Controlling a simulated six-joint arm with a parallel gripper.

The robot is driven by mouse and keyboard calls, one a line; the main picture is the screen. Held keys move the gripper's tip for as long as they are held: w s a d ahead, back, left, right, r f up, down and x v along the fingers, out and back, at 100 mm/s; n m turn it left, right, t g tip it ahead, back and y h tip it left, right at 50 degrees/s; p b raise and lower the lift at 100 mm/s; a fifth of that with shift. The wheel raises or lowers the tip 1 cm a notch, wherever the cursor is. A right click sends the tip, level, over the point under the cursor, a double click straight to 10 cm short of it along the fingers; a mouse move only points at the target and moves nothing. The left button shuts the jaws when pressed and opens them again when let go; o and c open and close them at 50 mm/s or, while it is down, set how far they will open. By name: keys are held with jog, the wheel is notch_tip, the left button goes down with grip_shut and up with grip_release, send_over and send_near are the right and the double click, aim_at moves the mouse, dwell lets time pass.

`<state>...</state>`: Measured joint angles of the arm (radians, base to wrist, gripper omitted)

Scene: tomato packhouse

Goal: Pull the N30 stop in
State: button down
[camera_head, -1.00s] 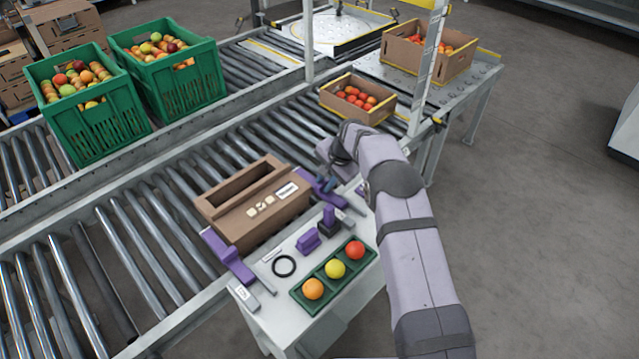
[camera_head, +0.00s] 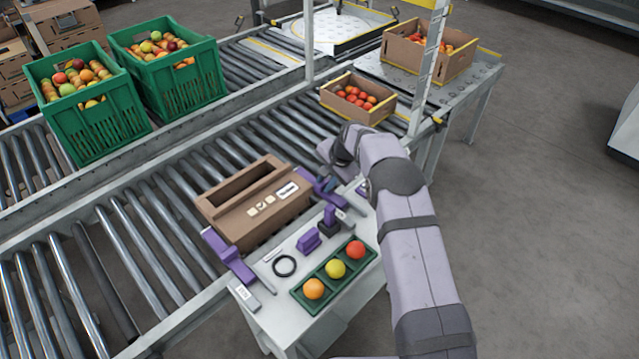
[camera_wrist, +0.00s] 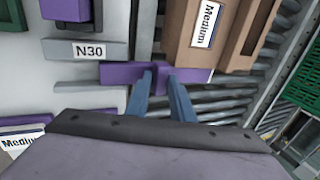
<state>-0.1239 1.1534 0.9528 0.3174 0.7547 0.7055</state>
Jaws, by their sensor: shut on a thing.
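The N30 stop is a purple bar (camera_wrist: 120,74) with an upright tab, beside a grey block labelled N30 (camera_wrist: 92,50) in the wrist view. My gripper (camera_wrist: 162,84) has its two blue fingers closed around the tab. In the head view the stop (camera_head: 313,182) lies at the right end of the brown carton (camera_head: 235,222), and my gripper (camera_head: 327,183) is over it, partly hidden by my wrist. The bar's end lies close against the carton; I cannot tell whether they touch. The carton sits on the rollers with its "Medium" label showing.
Another purple stop (camera_head: 228,256) is at the carton's left end. On the white side table are a purple block (camera_head: 308,240), a black ring (camera_head: 285,266) and a green tray (camera_head: 327,292) with three tomatoes. A box of tomatoes (camera_head: 340,108) stands farther along the conveyor.

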aim_at(334, 197)
jog(key=shift+s+d+f+p, duration=0.25)
jog(key=shift+s+d+f, duration=0.1)
jog(key=shift+s+d, duration=0.3)
jog(key=shift+s+d+f+p, duration=0.25)
jog(key=shift+s+d+f, duration=0.1)
jog(key=shift+s+d, duration=0.2)
jog(key=shift+s+d+f+p, duration=0.25)
jog(key=shift+s+d+f, duration=0.1)
jog(key=shift+s+d, duration=0.3)
dwell(3.6)
jog(key=c, duration=1.7)
grip_release()
jog(key=shift+a, duration=0.1)
jog(key=shift+w+a, duration=0.2)
jog(key=shift+w, duration=0.05)
jog(key=shift+r, duration=0.25)
jog(key=shift+p+v, duration=0.95)
jog(key=shift+p, duration=0.15)
jog(key=shift+d+r+p, duration=0.1)
jog(key=shift+r+p, duration=0.55)
jog(key=shift+r, duration=0.35)
